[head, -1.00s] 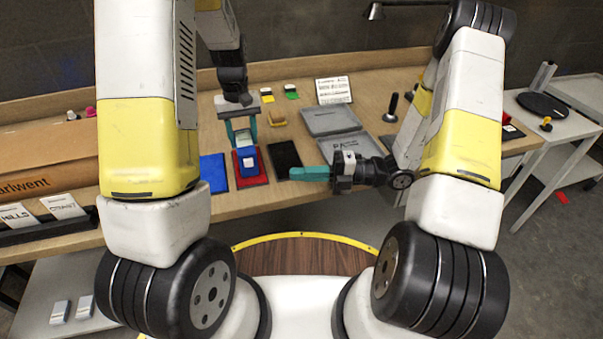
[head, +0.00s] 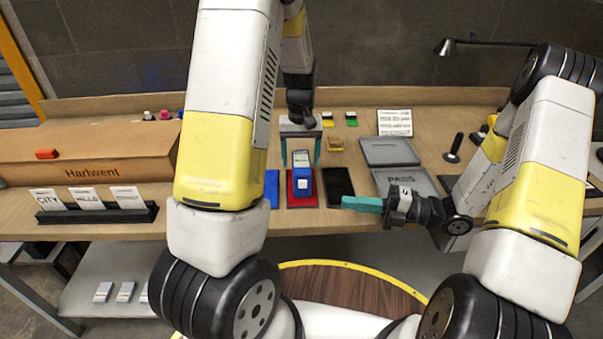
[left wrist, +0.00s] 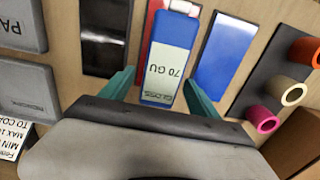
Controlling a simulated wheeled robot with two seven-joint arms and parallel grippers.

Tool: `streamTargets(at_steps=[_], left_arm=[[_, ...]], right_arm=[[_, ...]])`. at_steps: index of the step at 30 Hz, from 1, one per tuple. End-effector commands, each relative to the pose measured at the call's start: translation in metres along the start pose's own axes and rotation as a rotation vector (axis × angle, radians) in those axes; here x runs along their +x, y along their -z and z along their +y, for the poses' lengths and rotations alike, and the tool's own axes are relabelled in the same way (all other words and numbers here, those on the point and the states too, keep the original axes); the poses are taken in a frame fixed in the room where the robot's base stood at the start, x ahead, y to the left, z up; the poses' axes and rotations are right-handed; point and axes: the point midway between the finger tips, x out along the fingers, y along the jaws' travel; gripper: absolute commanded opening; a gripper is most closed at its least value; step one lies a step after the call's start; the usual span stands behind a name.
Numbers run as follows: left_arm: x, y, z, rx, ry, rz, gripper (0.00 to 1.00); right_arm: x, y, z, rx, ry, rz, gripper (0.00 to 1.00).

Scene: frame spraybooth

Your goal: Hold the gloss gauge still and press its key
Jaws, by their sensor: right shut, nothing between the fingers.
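The gloss gauge (head: 303,172) is a blue block with a pale face. It lies on a red panel (head: 291,202). In the left wrist view the gauge (left wrist: 170,58) reads "70 GU", upside down, and a whitish part shows at its far end. I cannot tell clearly which part is the key. My left gripper (head: 301,160) is open at the gauge's back end. In the left wrist view its teal fingers (left wrist: 160,92) stand either side of the gauge with narrow gaps. My right gripper (head: 344,203) is shut and empty, right of the gauge, nearer the bench's front edge.
A black panel (head: 338,183) lies right of the gauge and a blue panel (head: 272,188) left of it. Grey cases (head: 392,151) lie further right. A long cardboard box (head: 90,155) and a card rack (head: 95,215) occupy the left.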

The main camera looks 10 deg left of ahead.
Motion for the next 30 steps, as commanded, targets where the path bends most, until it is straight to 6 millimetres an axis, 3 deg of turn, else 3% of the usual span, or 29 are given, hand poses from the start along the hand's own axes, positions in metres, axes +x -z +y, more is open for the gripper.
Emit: streamTargets(at_steps=[8,21,30], left_arm=[[-0.012,0.001,0.001,0.001,-0.001,0.002,0.71],[-0.099,0.001,0.001,0.0,-0.002,0.003,0.71],[-0.12,0.0,0.0,0.001,0.0,0.0,0.71]], right_arm=[[0.0,0.0,0.0,0.0,0.0,0.0,0.0],[0.0,0.0,0.0,0.0,0.0,0.0,0.0],[0.0,0.0,0.0,0.0,0.0,0.0,0.0]])
